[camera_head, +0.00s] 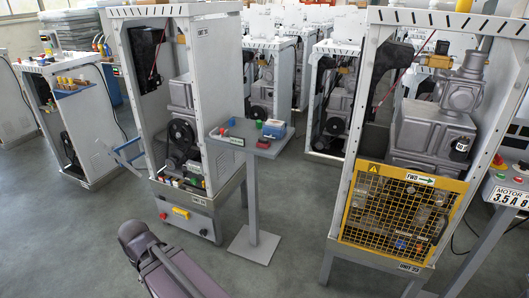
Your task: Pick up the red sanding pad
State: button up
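No red sanding pad can be made out for certain. A small grey pedestal table (236,142) stands in the middle of the view. A small red item (263,143) sits at its front edge, and another small reddish item lies near its left corner. Both are too small to identify. My gripper is not in view.
A blue box-like item (273,130) sits on the pedestal's right side. White-framed machine cabinets flank the pedestal, the right one with a yellow mesh guard (393,212). More cabinets stand behind.

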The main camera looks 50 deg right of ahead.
aim_at(262, 142)
jog(key=u, duration=0.1)
jog(key=k, duration=1.05)
jog(key=z, duration=1.9)
jog(key=i, duration=1.05)
jog(key=z, duration=0.05)
